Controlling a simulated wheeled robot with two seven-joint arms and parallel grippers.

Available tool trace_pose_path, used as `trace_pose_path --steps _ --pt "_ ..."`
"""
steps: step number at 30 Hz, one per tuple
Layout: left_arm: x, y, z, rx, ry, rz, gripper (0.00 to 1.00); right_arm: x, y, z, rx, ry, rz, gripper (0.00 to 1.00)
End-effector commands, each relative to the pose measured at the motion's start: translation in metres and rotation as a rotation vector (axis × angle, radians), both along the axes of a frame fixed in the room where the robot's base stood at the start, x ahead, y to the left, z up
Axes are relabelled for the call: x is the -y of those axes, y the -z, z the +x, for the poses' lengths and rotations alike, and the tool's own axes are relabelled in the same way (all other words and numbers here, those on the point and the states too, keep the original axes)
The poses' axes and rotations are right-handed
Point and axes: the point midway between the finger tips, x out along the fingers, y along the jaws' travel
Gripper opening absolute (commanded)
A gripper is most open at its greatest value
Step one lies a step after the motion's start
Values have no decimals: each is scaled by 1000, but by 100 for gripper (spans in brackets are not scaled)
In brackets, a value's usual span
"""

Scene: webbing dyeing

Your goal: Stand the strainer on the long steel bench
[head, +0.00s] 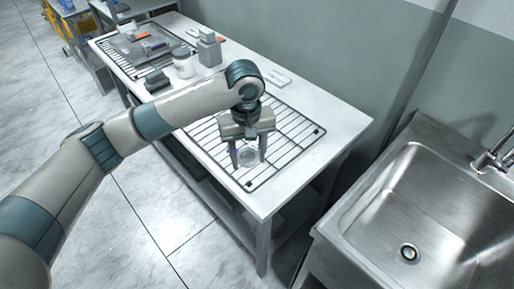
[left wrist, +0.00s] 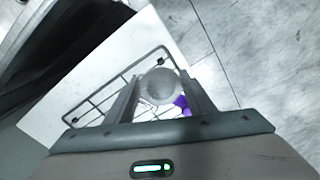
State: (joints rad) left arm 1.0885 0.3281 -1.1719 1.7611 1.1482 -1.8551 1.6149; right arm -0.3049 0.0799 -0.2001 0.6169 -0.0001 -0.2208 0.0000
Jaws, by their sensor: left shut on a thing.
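My left gripper (head: 248,157) is over the near end of a long pale-topped bench (head: 338,118), above a black wire rack (head: 293,125). It is shut on a round, grey, cup-like thing, which I take to be the strainer (head: 248,155). In the left wrist view the strainer (left wrist: 160,84) shows its round mouth between the two fingers, with a small purple patch (left wrist: 182,103) beside it. The wire rack (left wrist: 95,103) shows below. I cannot tell whether the strainer touches the rack. My right gripper is not in view.
A steel sink (head: 372,200) stands to the right of the bench, across a gap. A white jar (head: 183,66), a grey box (head: 209,52), a dark block (head: 156,82) and a tray (head: 136,50) occupy the bench's far half. A small white item (head: 278,78) lies by the wall.

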Motion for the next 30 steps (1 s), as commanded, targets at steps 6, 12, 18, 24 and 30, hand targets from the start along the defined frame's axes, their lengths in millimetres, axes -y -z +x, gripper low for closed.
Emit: trace_pose_path --steps 6,12,18,24,30 --pt "-29 25 -17 1 45 -2 23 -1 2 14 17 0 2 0" --pt "-60 50 -41 2 101 -1 23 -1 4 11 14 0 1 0" --pt "-104 81 -82 0 190 1 23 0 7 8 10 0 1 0" --pt "-145 103 -129 -1 290 4 23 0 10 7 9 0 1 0" --pt "-159 108 -149 -2 334 5 23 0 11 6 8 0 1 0"
